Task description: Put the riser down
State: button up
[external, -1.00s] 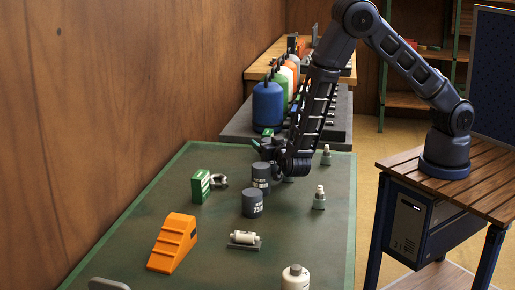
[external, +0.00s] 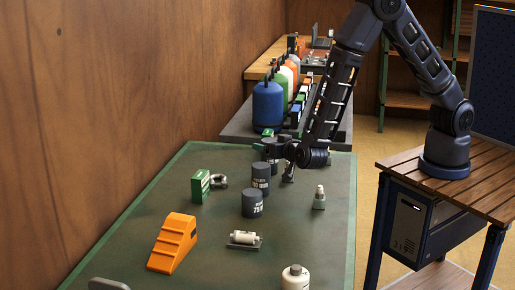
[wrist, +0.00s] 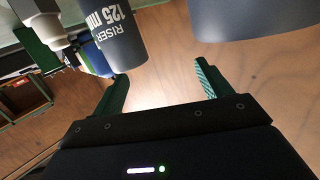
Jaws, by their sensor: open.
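Dark grey cylindrical risers stand on the green-topped table. One riser (external: 252,204) is nearest the camera, another (external: 261,174) stands just behind it, and a third dark cylinder (external: 270,152) is farther back, partly hidden by my arm. My gripper (external: 268,138) is by this farthest one; the exact contact is hidden. In the wrist view my gripper (wrist: 160,76) is open, with nothing between its green fingers. A riser marked 125 mm (wrist: 115,38) is beyond the left finger, and another grey cylinder (wrist: 245,14) is beyond the right finger.
On the table (external: 205,245) are an orange stepped ramp (external: 173,243), a green box (external: 200,186), a white cylinder on a holder (external: 244,239), a white bottle (external: 295,278) and a grey cone-shaped piece (external: 319,198). Coloured gas bottles (external: 268,106) stand behind.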

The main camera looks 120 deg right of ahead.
jog(key=w+a+r+n+t+y, duration=0.2)
jog(key=w+a+r+t+y, duration=0.25)
jog(key=w+r, duration=0.2)
jog(key=s+a+r+n+t+y, duration=0.25)
jog(key=a+r+n+y, duration=0.2)
jog(key=a+r, duration=0.45)
jog(key=s+a+r+n+t+y, duration=0.1)
jog(key=a+r+n+t+y, duration=0.3)
jog(key=a+r, duration=0.55)
jog(key=s+a+r+n+g+y, duration=0.1)
jog(key=s+a+n+g+y, duration=0.15)
jog(key=s+a, duration=0.5)
jog(key=s+a+r+n+g, duration=0.1)
jog(key=s+n+g, duration=0.1)
jog(key=s, duration=1)
jog(key=s+a+r+n+g, duration=0.1)
jog(key=s+n, duration=0.3)
jog(key=s, duration=0.9)
jog(key=shift+s+a+r+g, duration=0.3)
jog(key=shift+a+g, duration=0.25)
jog(key=shift+a, duration=0.25)
jog(key=shift+y, duration=0.25)
